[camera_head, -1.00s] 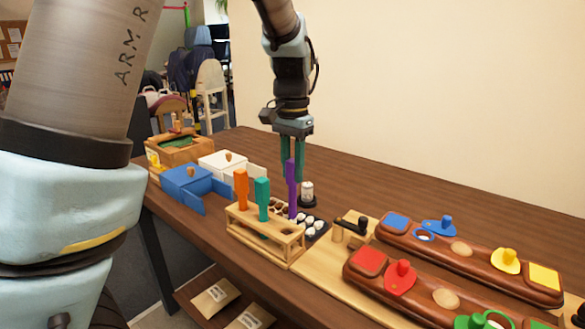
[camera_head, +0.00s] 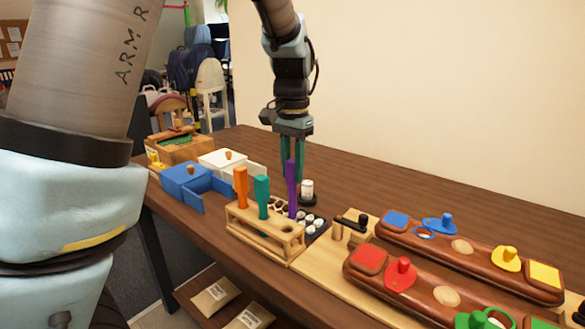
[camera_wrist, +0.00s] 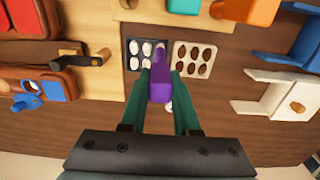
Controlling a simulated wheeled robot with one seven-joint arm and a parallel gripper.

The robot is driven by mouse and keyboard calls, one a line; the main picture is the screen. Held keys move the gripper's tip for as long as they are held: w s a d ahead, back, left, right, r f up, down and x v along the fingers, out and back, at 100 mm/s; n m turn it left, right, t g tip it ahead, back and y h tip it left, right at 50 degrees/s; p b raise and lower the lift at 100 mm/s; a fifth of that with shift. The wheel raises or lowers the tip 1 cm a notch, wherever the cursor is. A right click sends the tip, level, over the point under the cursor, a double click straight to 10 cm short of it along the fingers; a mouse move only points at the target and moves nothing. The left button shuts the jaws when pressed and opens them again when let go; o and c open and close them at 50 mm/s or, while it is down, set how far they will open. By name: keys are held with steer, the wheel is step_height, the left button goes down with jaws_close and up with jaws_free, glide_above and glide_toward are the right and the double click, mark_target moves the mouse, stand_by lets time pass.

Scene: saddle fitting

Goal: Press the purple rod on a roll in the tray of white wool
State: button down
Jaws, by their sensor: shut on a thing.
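My gripper (camera_wrist: 160,80) is shut on the purple rod (camera_wrist: 160,92), which also shows upright in the head view (camera_head: 291,184). In the wrist view the rod's far end overlaps the tray's right column of rolls. I cannot tell whether it touches a roll. A tray with brown hollows (camera_wrist: 194,58) sits beside the white-wool tray.
The wooden rack (camera_head: 268,240) holds an orange tool (camera_head: 241,187) and a teal tool (camera_head: 262,197) close in front. A white roll on a dark base (camera_head: 307,190) stands behind. Blue (camera_head: 187,181) and white boxes (camera_head: 222,160) are left; long red-brown boards (camera_head: 470,262) are right.

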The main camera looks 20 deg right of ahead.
steer(key=shift+f, duration=0.8)
stand_by(1.3)
steer(key=shift+r, duration=0.1)
steer(key=shift+r+p, duration=2.8)
steer(key=shift+r, duration=0.65)
